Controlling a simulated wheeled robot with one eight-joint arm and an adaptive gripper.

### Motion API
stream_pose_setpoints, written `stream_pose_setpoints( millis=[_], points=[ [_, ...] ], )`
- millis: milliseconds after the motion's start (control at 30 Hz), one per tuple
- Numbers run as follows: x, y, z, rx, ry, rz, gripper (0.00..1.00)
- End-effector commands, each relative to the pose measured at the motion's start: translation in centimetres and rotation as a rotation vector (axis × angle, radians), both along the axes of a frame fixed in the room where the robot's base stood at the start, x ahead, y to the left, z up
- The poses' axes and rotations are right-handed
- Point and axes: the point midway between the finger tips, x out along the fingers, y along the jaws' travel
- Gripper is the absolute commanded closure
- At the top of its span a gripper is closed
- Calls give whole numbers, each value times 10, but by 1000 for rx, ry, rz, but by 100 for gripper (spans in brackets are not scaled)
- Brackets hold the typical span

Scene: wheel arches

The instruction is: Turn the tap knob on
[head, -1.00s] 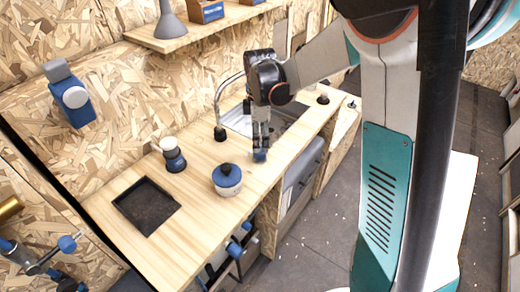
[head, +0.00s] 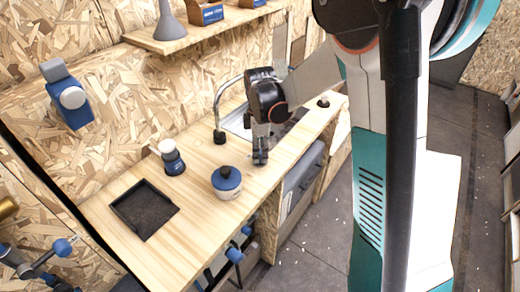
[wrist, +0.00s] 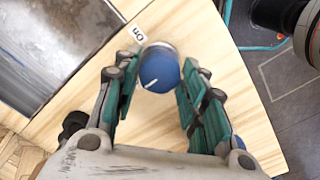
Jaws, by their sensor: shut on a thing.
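The tap knob (wrist: 160,70) is a round blue cap on a pale base in the wrist view, between my fingers. A short white line on it lies toward its lower left. An "On" label (wrist: 137,34) is on the counter beyond the knob, up and to its left. My gripper (wrist: 157,84) is shut on the knob, with a finger on each side. In the head view my gripper (head: 260,158) points down at the counter's front edge and hides the knob. The tap (head: 219,110) is a curved metal spout left of my gripper, over the sink.
The wooden counter (head: 203,187) holds a blue-lidded pot (head: 227,183), a blue and white bottle (head: 172,158) and a black square tray (head: 144,208), all left of my gripper. A shelf (head: 205,30) hangs above.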

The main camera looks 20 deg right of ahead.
Motion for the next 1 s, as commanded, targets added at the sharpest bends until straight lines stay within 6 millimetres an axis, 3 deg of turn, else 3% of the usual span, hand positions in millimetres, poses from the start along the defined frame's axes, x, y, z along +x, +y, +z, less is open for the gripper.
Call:
stream_pose_setpoints(
  millis=[467,1000],
  points=[
    [0,0,0,0,0,-139,85],
    [-1,0,0,0,0,-632,85]
  ],
)
